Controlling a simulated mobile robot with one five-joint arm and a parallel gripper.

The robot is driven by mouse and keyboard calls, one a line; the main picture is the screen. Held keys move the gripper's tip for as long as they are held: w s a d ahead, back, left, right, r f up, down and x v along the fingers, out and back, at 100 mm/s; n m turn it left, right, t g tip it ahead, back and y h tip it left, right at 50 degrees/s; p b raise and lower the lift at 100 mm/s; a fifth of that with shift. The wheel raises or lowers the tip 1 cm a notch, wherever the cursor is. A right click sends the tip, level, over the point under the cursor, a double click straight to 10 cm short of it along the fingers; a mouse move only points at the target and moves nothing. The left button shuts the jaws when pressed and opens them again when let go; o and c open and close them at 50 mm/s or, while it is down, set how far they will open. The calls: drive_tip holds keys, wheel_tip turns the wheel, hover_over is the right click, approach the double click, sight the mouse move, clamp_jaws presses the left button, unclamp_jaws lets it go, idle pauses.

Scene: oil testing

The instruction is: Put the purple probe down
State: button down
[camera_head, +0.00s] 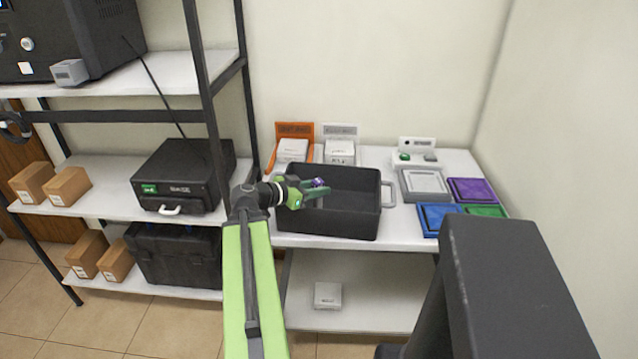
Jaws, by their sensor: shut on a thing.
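My gripper (312,190) is at the end of my green arm, over the left part of the black bin (350,222) on the white table. It is shut on the purple probe (319,182), of which only a small purple part shows between the fingers. The rest of the probe is hidden by the gripper. I cannot tell how high the probe is above the bin floor. A purple tray (488,183) lies at the right of the table.
A blue tray (425,224), a green tray (497,211) and a grey tray (445,196) lie near the purple one. Orange (283,131) and white (340,131) holders stand behind the bin. A shelf rack (205,95) stands left of my arm.

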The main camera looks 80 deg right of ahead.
drive_tip(key=shift+a+f+b, duration=0.1)
drive_tip(key=shift+f+b, duration=0.5)
drive_tip(key=shift+b, duration=0.05)
drive_tip(key=c, duration=1.1)
unclamp_jaws()
drive_tip(key=shift+a, duration=0.1)
drive_tip(key=shift+r, duration=0.25)
drive_tip(key=shift+r+p, duration=0.5)
drive_tip(key=shift+p, duration=0.35)
drive_tip(key=shift+g, duration=0.3)
drive_tip(key=p+v, duration=0.1)
drive_tip(key=v, duration=0.2)
drive_tip(key=d+p+v, duration=0.1)
drive_tip(key=v, duration=0.3)
drive_tip(key=w+p+v, duration=0.1)
drive_tip(key=v, duration=0.3)
drive_tip(key=shift+w+r, duration=0.15)
drive_tip(key=shift+w, duration=0.1)
